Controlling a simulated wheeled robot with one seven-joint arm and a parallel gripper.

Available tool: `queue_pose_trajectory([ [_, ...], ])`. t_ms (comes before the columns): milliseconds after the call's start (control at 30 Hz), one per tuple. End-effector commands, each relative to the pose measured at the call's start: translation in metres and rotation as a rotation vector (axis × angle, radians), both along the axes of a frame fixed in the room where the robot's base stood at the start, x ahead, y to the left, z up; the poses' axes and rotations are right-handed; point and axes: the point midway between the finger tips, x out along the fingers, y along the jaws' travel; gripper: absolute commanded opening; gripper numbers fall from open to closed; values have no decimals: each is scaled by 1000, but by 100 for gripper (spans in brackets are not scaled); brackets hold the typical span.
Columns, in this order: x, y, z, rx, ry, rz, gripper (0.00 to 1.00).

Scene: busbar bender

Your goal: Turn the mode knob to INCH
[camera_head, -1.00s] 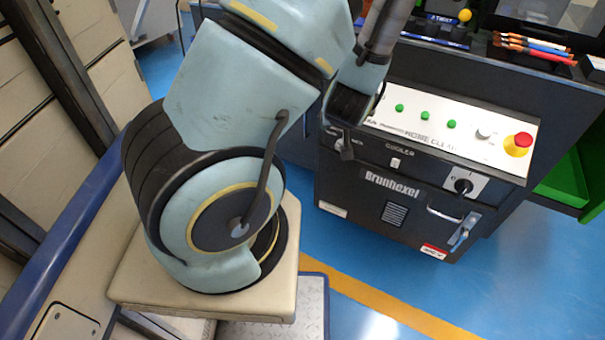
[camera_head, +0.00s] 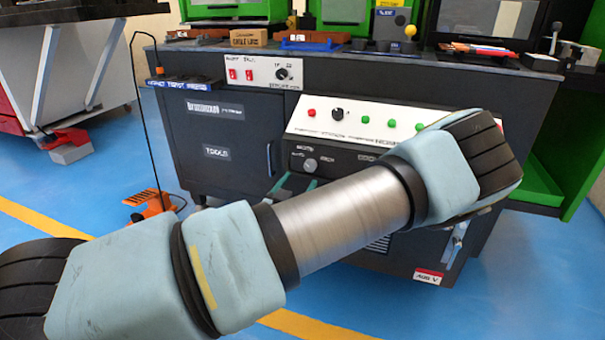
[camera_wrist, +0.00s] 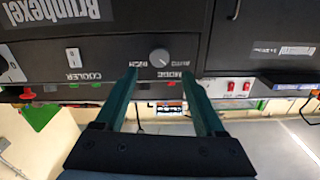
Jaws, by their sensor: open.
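The mode knob (camera_head: 311,164) is a small grey round dial on the dark front panel of the machine, left of my arm. It also shows in the wrist view (camera_wrist: 160,57), which sees the panel upside down, with INCH, AUTO and MODE lettering around it. I cannot tell which label the knob points to. My gripper (camera_wrist: 159,74) is open and empty, with its two green fingers spread. In the wrist view the knob appears just beyond the fingertips, between them; no contact shows. In the head view the gripper (camera_head: 290,184) is partly hidden behind my arm.
A sloped white panel (camera_head: 345,121) with buttons sits above the knob. A COOLER switch (camera_wrist: 73,57) is beside it in the wrist view. A dark tool cabinet (camera_head: 222,150) stands to the left. An orange-based stand (camera_head: 150,204) is on the floor at left.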

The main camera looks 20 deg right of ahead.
Motion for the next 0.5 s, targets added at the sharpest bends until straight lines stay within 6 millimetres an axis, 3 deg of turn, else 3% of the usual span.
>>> queue_pose_trajectory([
  [200,31,-29,-1,-1,-1,-1,72],
  [500,54,-50,-1,1,1,1,72],
])
